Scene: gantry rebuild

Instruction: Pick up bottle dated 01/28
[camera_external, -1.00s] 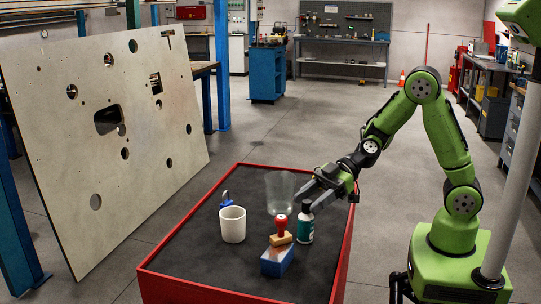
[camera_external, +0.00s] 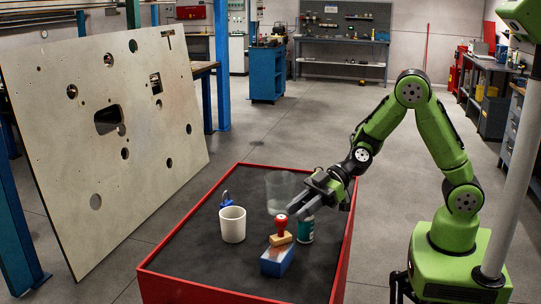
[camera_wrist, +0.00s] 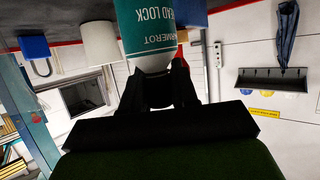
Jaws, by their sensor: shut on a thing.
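A small bottle (camera_external: 306,231) with a teal label stands upright on the black top of the red-edged table. Its dark cap is hidden by my gripper (camera_external: 300,208), which is shut on its upper part. In the wrist view the teal bottle (camera_wrist: 150,35) shows upside down, with part of "THREAD LOCK" on its label, and its capped end lies between my dark fingers (camera_wrist: 158,88). No date can be read on the bottle in these frames.
A white cup (camera_external: 232,225), a blue padlock (camera_external: 226,203) and a clear container (camera_external: 279,188) are farther off. The table's front left (camera_external: 190,265) is clear.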

